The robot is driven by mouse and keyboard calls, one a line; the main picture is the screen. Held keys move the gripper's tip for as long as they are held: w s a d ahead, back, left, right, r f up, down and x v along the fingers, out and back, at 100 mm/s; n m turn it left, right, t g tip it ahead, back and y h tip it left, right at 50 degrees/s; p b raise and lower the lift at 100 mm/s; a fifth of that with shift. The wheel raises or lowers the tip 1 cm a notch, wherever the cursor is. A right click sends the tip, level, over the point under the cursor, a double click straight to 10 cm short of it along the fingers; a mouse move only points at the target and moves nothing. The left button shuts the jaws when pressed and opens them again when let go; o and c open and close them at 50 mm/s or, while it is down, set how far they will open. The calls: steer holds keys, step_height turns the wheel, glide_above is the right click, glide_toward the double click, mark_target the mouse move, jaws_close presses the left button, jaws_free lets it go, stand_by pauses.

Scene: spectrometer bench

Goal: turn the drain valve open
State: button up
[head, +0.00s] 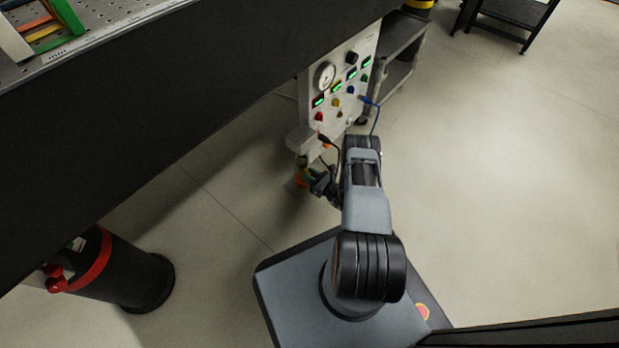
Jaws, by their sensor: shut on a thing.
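The gripper is shut on the valve's handle, though the jaws are small and dark here. The handle's angle cannot be made out, as the gripper covers part of it.
A light panel (345,80) with a round gauge (325,76), coloured knobs and green displays stands just above. A blue cable (374,118) hangs from it. A dark bench (190,95) overhangs on the left. A black cylinder with a red band (125,272) stands lower left. Floor to the right is clear.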

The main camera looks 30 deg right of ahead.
steer(key=shift+m, duration=0.3)
steer(key=o, duration=0.9)
